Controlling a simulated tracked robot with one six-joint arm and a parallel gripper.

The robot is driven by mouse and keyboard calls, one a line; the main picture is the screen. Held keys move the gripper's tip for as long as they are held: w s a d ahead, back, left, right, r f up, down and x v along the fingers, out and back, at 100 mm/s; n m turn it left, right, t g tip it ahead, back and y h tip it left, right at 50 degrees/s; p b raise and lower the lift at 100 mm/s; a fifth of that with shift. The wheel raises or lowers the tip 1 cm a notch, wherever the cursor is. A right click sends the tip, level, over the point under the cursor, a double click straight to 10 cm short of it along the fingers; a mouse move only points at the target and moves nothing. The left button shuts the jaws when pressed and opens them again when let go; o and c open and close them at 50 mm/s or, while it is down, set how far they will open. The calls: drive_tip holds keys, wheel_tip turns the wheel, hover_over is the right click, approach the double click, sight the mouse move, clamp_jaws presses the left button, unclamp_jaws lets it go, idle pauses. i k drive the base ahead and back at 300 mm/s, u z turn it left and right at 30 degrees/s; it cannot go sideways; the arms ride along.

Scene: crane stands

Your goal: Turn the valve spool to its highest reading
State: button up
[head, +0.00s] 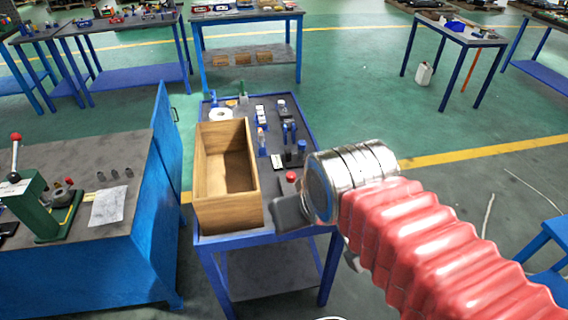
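I cannot surely pick out the valve spool. Small blue parts (289,132) stand on a dark tray on the narrow blue-framed table, with a blue-topped dark cylinder (302,147) at their right. A red knob (291,177) shows nearer, just beyond my gripper. No reading is legible at this size. My gripper (318,236) is at the table's near right corner, above or beside its edge. One grey finger part shows at its left and another grey part below the silver wrist. The wrist and the red bellows of my arm hide the rest, so its opening and any contact are unclear.
An open wooden box (226,178) fills the table's left side. A white ring (221,114) lies behind it. A blue cabinet bench (140,240) with a green lever press (45,205) stands at left. Other work tables stand farther back. Floor right of the table is mostly clear.

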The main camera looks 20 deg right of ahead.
sight(302, 144)
drive_tip(key=z, duration=0.9)
drive_tip(key=k, duration=0.55)
drive_tip(key=u, duration=0.5)
drive_tip(key=i, duration=1)
